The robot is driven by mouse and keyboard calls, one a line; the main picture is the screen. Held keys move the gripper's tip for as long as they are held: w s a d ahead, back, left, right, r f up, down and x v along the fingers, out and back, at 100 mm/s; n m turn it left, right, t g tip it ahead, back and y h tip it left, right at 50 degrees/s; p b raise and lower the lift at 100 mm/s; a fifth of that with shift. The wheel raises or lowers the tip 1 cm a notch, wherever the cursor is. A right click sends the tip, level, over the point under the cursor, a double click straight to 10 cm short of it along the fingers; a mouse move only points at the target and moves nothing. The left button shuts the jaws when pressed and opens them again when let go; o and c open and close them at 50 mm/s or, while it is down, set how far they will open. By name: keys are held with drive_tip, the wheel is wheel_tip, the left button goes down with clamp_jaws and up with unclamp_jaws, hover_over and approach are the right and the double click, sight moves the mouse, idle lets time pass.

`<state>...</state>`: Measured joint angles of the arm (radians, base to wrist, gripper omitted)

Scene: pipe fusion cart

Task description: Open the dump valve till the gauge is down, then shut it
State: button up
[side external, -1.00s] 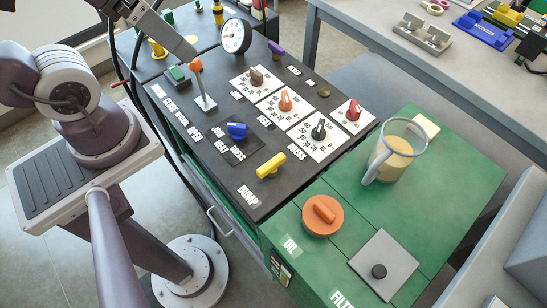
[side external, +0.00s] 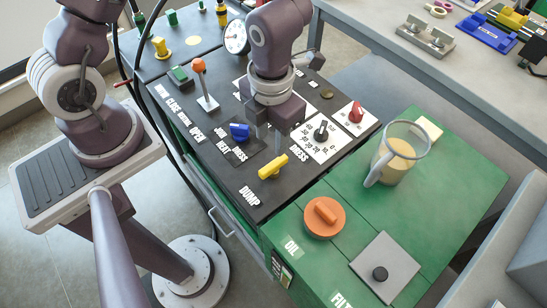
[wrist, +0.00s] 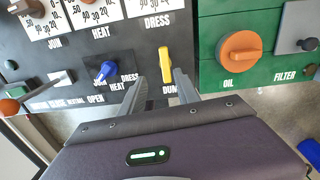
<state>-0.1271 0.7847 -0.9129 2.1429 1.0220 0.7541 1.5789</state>
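The yellow dump valve handle (side external: 273,166) sits on the black panel beside the DUMP label. It also shows in the wrist view (wrist: 165,64), lying nearly upright in the picture. My gripper (side external: 266,147) points down just behind the handle in the side view. In the wrist view my gripper (wrist: 160,82) is open, its two fingers apart on either side of the handle's lower end. No finger visibly presses on the handle. The round white gauge (side external: 235,37) stands at the panel's back, partly hidden by my arm. Its needle is too small to read.
A blue selector knob (side external: 239,131) is close to the left of my gripper. An orange-topped lever (side external: 200,66) stands farther back. The orange oil cap (side external: 323,217) and a clear jug (side external: 399,155) stand on the green deck to the right.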

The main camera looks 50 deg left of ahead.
sight(273, 164)
drive_tip(key=shift+m, duration=0.4)
drive_tip(key=f, duration=0.7)
drive_tip(key=shift+s+d+f, duration=0.1)
drive_tip(key=shift+d+f, duration=0.3)
clamp_jaws()
